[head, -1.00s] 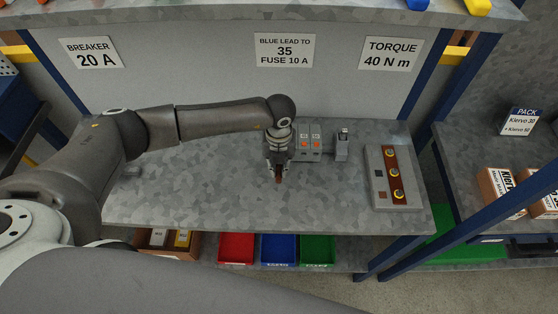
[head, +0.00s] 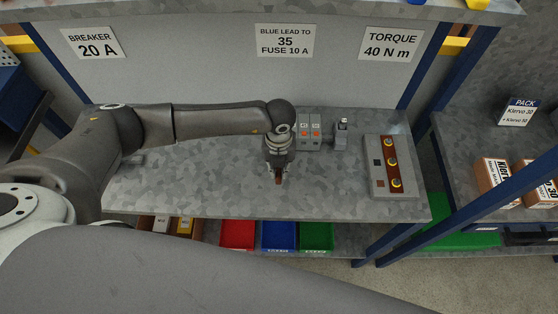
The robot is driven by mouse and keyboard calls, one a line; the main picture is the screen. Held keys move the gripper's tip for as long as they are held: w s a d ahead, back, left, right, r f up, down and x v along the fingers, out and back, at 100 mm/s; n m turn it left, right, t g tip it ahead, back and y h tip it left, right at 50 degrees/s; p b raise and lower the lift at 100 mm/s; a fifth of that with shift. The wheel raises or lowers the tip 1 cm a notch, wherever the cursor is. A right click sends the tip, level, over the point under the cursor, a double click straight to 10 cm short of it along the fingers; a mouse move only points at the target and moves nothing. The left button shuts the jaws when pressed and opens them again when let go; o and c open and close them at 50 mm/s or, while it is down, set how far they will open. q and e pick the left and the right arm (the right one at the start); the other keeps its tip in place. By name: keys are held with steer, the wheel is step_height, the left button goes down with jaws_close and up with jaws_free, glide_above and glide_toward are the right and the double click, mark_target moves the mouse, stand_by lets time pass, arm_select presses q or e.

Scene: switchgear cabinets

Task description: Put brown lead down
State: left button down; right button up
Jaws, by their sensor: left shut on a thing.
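The brown lead (head: 278,180) shows as a small brown piece between the fingertips of my left gripper (head: 277,174). The gripper points down over the middle of the grey speckled bench (head: 200,185) and is shut on the lead. Most of the lead is hidden by the fingers. I cannot tell whether it touches the bench top. My right gripper is not in view.
A small grey holder (head: 341,134) and a terminal block with brown bar (head: 391,165) are further right. Red (head: 237,235), blue (head: 279,236) and green (head: 316,236) bins sit below.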

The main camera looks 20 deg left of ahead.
arm_select(q)
steer(key=shift+s+d, duration=0.1)
steer(key=shift+s, duration=0.15)
stand_by(0.3)
